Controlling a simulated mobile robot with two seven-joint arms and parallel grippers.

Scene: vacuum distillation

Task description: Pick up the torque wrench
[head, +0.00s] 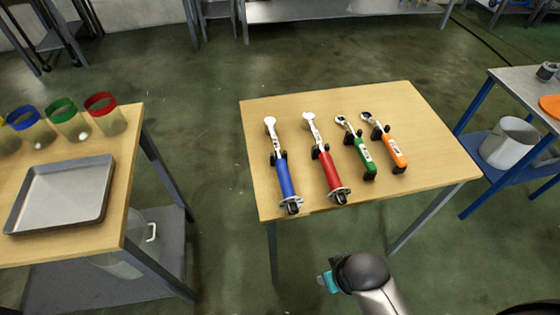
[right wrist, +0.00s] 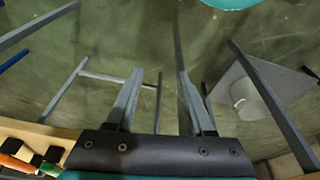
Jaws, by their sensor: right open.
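Several wrench-like tools lie side by side on the middle wooden table (head: 425,150) in the head view. They have a blue handle (head: 284,180), a red handle (head: 329,171), a green handle (head: 364,152) and an orange handle (head: 394,150). I cannot tell which is the torque wrench. My right gripper (right wrist: 159,85) is open and empty in the right wrist view, with floor and table legs beyond its fingers. The orange handle (right wrist: 14,162) and green handle (right wrist: 48,166) show at that view's lower left, apart from the fingers. My left gripper is not in view.
A left table holds a metal tray (head: 62,195) and coloured-rim containers, including a red-rimmed one (head: 104,112). A blue-framed table (head: 478,140) at right has a white bucket (head: 508,143) on its lower shelf. Floor gaps separate the tables.

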